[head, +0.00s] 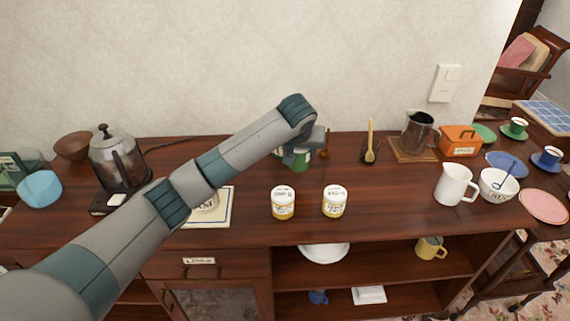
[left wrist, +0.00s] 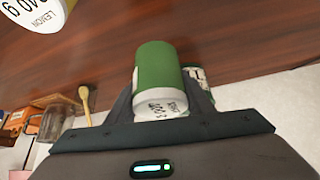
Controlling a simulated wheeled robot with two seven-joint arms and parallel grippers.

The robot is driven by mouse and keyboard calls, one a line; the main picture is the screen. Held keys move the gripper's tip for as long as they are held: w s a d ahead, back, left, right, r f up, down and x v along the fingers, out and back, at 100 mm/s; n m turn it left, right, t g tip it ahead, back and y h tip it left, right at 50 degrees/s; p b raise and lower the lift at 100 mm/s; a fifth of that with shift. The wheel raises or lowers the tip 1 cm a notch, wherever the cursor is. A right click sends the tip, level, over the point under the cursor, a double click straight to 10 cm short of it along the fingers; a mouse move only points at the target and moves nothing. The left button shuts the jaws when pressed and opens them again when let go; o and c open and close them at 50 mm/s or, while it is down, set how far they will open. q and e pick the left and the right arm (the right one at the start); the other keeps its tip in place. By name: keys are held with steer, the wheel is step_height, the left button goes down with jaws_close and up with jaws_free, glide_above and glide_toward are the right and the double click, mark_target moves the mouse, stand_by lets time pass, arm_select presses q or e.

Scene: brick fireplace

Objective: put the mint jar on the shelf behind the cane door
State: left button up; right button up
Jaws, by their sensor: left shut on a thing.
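A green jar with a white label marked 340 g (left wrist: 160,70) sits between the fingers of my left gripper (left wrist: 162,98), which is shut on it. Its flavour word is not readable. In the head view, green and white show below my left gripper (head: 304,150) near the back of the sideboard, partly hidden by my wrist. I cannot tell whether the held jar touches the wood. A cabinet door (head: 216,303) with a pale panel stands below the drawer at the lower left and looks closed. I cannot make out cane in it, and the shelf behind is hidden. My right gripper is out of view.
Two yellow jars with white lids (head: 283,203) (head: 334,201) stand in front of the gripper. Another green-and-white item (left wrist: 203,82) is close beside the held jar. A kettle (head: 118,160) is left, a white jug (head: 455,185) right. My arm crosses above a mat (head: 224,213).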

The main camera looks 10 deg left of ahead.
arm_select(q)
steer(key=a, duration=0.1)
steer(key=a+f, duration=0.1)
steer(key=a+f+p, duration=0.1)
steer(key=a, duration=0.1)
steer(key=shift+s+a+f, duration=0.1)
steer(key=shift+s+f, duration=0.1)
steer(key=shift+s, duration=0.05)
steer(key=shift+f, duration=0.15)
step_height(320, 180, down, 3)
steer(key=shift+r+p, duration=0.2)
steer(key=shift+p, duration=0.5)
steer(key=shift+f, duration=0.6)
steer(key=shift+f, duration=0.1)
steer(key=o, duration=1.4)
